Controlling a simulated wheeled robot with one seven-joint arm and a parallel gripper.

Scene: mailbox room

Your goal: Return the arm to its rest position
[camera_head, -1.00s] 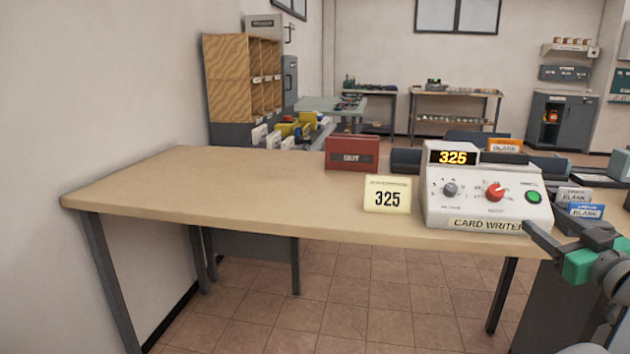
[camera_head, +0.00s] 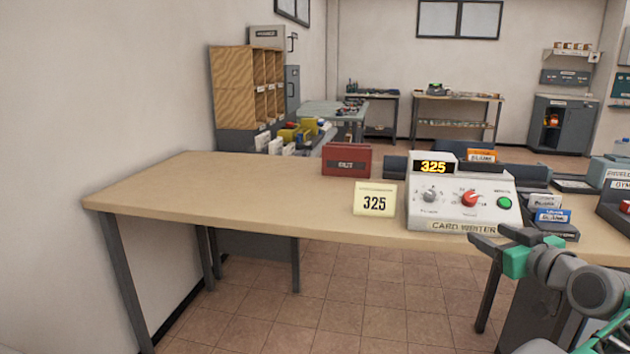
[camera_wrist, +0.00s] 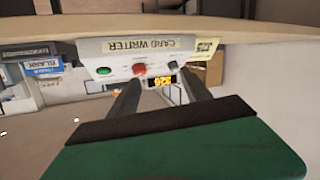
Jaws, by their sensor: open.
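My gripper (camera_head: 487,238) is at the right of the head view, in front of the table's front edge, close below the card writer. Its two dark fingers are apart with nothing between them. The card writer (camera_head: 457,208) is a white box with an orange 325 display, a red knob and a green button. In the wrist view the card writer (camera_wrist: 125,52) appears upside down beyond my finger tips (camera_wrist: 155,90). My arm's grey and green links reach in from the lower right.
A wooden table (camera_head: 230,200) spans the middle, its left part bare. A 325 card (camera_head: 375,198), a red OUT box (camera_head: 346,159) and blank card holders (camera_head: 552,218) stand on it. A wooden pigeonhole shelf (camera_head: 235,90) is behind. Tiled floor (camera_head: 330,300) shows below.

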